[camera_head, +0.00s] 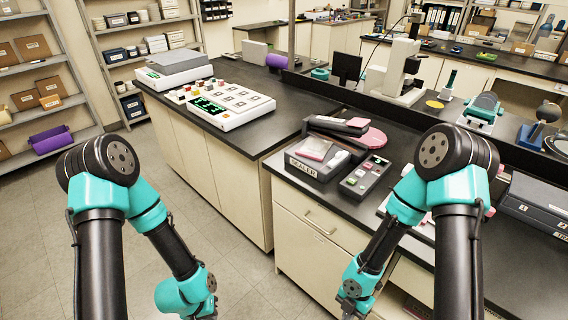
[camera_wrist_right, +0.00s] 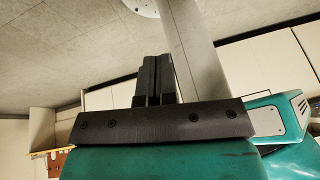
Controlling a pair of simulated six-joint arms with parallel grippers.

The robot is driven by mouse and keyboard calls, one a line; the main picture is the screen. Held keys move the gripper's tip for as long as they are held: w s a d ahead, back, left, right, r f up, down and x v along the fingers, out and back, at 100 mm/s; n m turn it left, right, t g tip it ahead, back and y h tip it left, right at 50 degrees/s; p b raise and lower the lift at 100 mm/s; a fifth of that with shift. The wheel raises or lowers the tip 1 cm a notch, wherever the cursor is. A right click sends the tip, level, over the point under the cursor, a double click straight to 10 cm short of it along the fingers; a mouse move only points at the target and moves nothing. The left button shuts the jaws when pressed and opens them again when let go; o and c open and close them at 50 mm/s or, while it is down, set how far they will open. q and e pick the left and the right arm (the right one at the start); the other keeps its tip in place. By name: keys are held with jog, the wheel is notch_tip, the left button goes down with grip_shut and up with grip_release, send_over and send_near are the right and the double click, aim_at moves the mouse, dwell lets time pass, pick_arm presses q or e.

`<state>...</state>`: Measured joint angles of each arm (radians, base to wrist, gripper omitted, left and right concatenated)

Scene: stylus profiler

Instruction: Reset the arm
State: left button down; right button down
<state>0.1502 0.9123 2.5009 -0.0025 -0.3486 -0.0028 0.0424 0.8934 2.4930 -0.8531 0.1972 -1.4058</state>
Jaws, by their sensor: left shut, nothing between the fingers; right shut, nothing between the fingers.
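My left arm hangs down in front of the bench in the head view, bent at the elbow. My left gripper (camera_head: 190,296) is low near the bottom edge, over the floor; its fingertips are hardly visible and it holds nothing I can see. My right arm hangs in front of the drawers, its wrist near the bottom edge. My right gripper's two dark fingers (camera_wrist_right: 155,79) stand side by side, shut and empty, in the right wrist view. Both grippers are apart from the bench and everything on it.
A white keypad console (camera_head: 232,108) sits on the left bench. A box labelled sealer (camera_head: 312,165) and a grey button box (camera_head: 363,178) sit nearer the middle. A white instrument (camera_head: 400,75) stands behind. Shelves (camera_head: 45,85) line the left wall. The floor (camera_head: 120,250) at left is clear.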

jog(key=d+m+t, duration=0.1)
jog(key=m, duration=0.8)
jog(key=d+f+m+t+y, duration=0.1)
jog(key=m+t, duration=0.1)
jog(key=m, duration=0.7)
jog(key=w+d+m+t, duration=0.1)
jog(key=m+t, duration=0.1)
jog(key=m, duration=0.8)
jog(key=shift+d+f, duration=0.1)
jog(key=shift+f, duration=0.3)
